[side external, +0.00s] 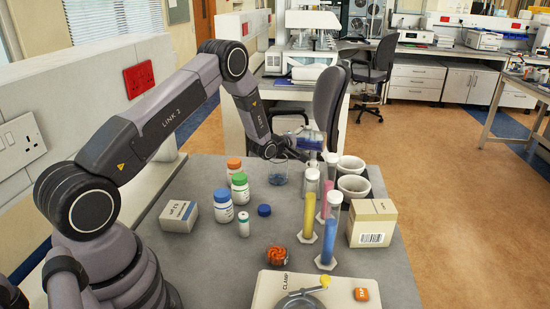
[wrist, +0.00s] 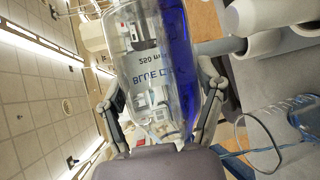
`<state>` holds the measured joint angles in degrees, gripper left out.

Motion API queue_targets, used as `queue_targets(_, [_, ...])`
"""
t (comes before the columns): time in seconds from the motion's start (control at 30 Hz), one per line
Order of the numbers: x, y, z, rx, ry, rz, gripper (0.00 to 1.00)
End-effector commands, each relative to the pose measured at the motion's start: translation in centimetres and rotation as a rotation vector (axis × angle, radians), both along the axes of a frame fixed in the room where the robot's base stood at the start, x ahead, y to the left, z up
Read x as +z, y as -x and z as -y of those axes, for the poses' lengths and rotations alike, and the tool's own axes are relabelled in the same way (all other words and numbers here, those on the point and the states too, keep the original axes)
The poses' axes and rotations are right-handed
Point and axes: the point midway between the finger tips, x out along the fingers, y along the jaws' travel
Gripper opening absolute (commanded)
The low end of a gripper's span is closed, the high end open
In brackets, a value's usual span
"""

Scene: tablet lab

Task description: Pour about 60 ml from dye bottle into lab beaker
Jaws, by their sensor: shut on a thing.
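The dye bottle (side external: 313,141) is clear, with blue liquid inside, and is held above the table by my gripper (side external: 297,144). In the wrist view the bottle (wrist: 150,50) fills the middle between my gripper's two fingers (wrist: 160,95), its "BLUE" and "250" lettering upside down. The blue liquid lies along one side of it, so the bottle is tipped well over. Its mouth is out of sight. The lab beaker (side external: 279,177) stands on the table below and left of the bottle, with some blue liquid low in it; part of the beaker (wrist: 303,117) shows in the wrist view.
Glass cylinders with yellow (side external: 308,226), pink and blue (side external: 328,245) contents stand to the right of the beaker. Capped bottles (side external: 224,206) and a loose blue cap (side external: 264,210) are at left.

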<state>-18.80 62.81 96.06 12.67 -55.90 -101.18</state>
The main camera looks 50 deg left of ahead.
Motion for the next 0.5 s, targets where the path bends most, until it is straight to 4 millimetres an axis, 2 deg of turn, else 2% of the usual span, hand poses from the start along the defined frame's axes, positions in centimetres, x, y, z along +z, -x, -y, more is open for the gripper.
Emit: queue_targets(0.5, [-0.05,-0.53,0.72,0.000,0.010,0.010,0.28])
